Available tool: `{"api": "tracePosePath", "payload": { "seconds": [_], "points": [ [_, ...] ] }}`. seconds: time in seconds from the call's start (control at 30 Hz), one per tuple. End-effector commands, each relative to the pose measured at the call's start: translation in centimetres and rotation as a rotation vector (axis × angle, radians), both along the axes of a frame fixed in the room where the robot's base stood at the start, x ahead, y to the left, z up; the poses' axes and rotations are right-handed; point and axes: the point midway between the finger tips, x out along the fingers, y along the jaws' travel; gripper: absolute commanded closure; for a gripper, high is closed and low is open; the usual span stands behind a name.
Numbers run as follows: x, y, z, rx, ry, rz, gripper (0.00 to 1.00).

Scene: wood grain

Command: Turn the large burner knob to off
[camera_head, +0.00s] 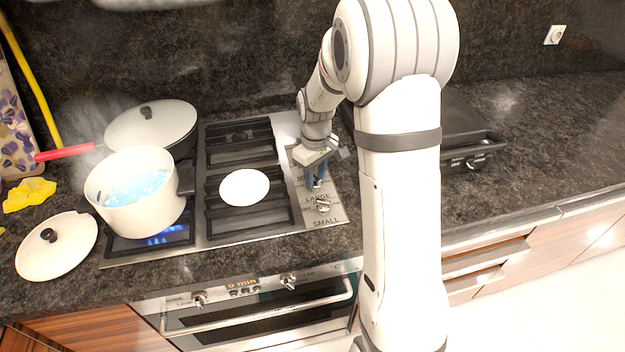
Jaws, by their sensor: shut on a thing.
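The stove's knob panel (335,214) is at the right of the cooktop, with labels reading LARGE and SMALL. My gripper (316,182) points down over the panel and is shut on the knob just above the LARGE label; its fingers hide most of that knob. The small knob (322,205) stands uncovered in front of it, above the SMALL label. A blue flame (165,238) shows at the front left burner, under a white pot (137,215) of bubbling blue liquid. The large knob's angle cannot be seen.
A lidded pan (150,125) with a red handle stands at the back left. A white lid (57,250) lies left of the pot. A white disc (244,187) is on the middle grate. A black appliance (465,135) stands right of my arm. The far right counter is clear.

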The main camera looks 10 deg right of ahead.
Motion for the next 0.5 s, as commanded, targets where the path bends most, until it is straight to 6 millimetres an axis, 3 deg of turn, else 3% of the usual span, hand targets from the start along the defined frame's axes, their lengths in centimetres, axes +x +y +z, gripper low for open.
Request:
{"api": "tracePosePath", "payload": {
  "seconds": [0.2, 0.5],
  "points": [
    [0.04, 0.0, -0.01, 0.0, -0.001, 0.219, 0.96],
    [0.03, -0.02, 0.03, 0.0, -0.001, 0.246, 0.96]
  ]
}}
